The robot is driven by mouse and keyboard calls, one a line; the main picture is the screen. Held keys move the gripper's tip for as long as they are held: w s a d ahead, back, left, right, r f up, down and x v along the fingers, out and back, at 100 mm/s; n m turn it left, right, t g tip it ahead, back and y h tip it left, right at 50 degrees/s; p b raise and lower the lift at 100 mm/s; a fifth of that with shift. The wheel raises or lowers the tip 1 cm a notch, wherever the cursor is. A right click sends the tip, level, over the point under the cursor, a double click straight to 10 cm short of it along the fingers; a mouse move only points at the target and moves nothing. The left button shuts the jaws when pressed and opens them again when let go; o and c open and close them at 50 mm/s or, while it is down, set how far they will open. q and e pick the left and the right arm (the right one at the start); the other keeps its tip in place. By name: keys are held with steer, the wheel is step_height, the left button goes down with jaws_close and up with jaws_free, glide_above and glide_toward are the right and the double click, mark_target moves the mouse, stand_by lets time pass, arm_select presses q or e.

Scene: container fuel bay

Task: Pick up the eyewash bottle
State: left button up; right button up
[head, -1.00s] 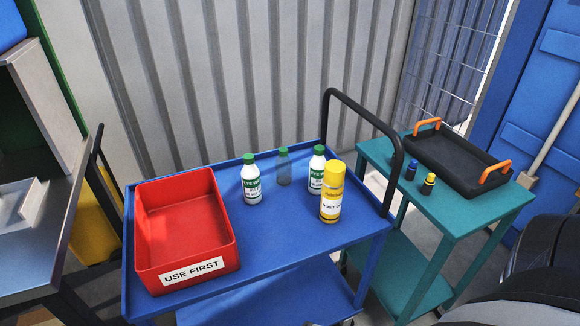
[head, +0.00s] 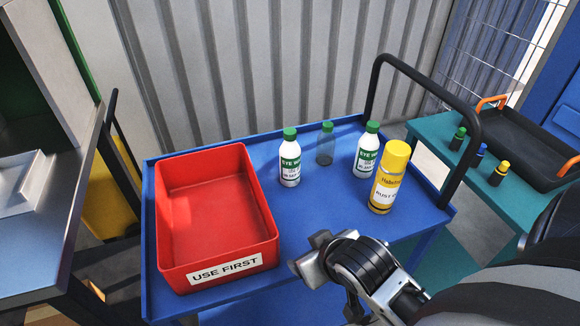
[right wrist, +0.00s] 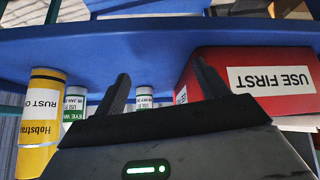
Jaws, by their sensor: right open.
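Two white eyewash bottles with green caps and green-and-white labels stand upright on the blue cart: a left one (head: 290,160) near the red bin and a right one (head: 366,152) behind the yellow can. A see-through grey bottle with a green cap (head: 325,147) stands between them, farther back. My right gripper (head: 308,258) is open and empty at the cart's front edge, right of the red bin, apart from the bottles. In the right wrist view, upside down, a white bottle (right wrist: 144,98) shows between the fingers (right wrist: 163,86), and another (right wrist: 74,104) beside the can. My left gripper is out of view.
The red "USE FIRST" bin (head: 262,212) fills the cart's left side and looks empty. A yellow spray can (head: 390,178) stands close in front of the right bottle. The cart (head: 318,208) has a black handle (head: 425,84). A teal cart (head: 432,126) with small bottles and a black tray stands right.

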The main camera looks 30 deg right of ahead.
mark_target(293, 158)
steer(key=w+d+r+m+t+h, duration=0.25)
steer(key=w+d+r+t, duration=0.4)
steer(key=w, duration=0.45)
steer(key=shift+y, duration=0.25)
steer(key=x, duration=1)
steer(key=shift+w+d+r, duration=0.1)
steer(key=shift+d+r, duration=0.15)
steer(key=shift+d, duration=0.05)
steer(key=shift+x, duration=2.8)
steer(key=shift+d+r, duration=0.15)
steer(key=shift+r, duration=0.1)
steer(key=c, duration=1.2)
